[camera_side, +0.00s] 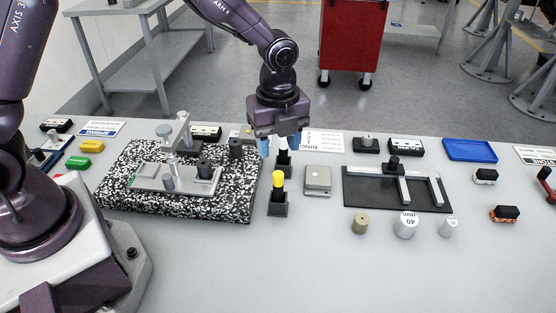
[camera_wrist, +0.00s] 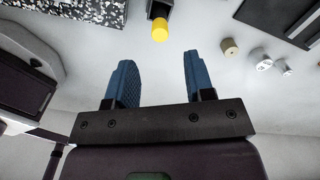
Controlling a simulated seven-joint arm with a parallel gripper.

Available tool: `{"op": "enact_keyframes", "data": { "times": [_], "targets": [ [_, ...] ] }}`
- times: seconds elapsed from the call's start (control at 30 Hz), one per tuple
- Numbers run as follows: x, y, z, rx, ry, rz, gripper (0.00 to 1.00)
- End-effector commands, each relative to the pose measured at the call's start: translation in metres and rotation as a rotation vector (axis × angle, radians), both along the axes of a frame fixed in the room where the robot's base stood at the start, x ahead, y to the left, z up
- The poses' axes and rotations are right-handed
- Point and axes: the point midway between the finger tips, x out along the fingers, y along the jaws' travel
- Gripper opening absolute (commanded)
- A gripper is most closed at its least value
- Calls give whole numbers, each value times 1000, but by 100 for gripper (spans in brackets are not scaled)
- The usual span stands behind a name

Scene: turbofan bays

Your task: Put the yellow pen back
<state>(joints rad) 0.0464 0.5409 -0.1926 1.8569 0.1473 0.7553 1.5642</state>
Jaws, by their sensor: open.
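The yellow pen (camera_side: 278,181) stands upright in a small black holder (camera_side: 278,211), right of the speckled plate. Its yellow cap is at the top. In the wrist view the yellow cap (camera_wrist: 160,31) shows beyond my fingertips, roughly in line with the gap between them. My gripper (camera_side: 280,147) is open and empty, pointing down behind the yellow pen in the side view, with its blue fingers apart. It also shows in the wrist view (camera_wrist: 157,70). A white-topped pen (camera_side: 283,144) on a dark base shows between the fingers, partly hidden; its depth relative to them is unclear.
The black-and-white speckled plate (camera_side: 230,207) with a metal fixture (camera_side: 175,160) lies left. A grey square block (camera_side: 317,181) lies right, then a black plate (camera_side: 360,190) with metal bars. Several cylinders stand in front of it. The front of the table is clear.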

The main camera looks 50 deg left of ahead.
Motion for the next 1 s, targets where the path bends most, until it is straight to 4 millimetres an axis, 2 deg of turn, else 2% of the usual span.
{"op": "enact_keyframes", "data": {
  "times": [0.33, 0.47, 0.57, 0.7, 0.83, 1.0],
  "targets": [
    [-2, 2, 19, 3, -11, 35, 49],
    [-14, 14, 54, 6, -68, 212, 49],
    [-34, 28, 92, -5, -135, 444, 49],
    [-73, 47, 137, -60, -226, 810, 49],
    [-113, 62, 167, -153, -296, 1147, 49],
    [-162, 74, 185, -308, -340, 1534, 49]
  ]
}}
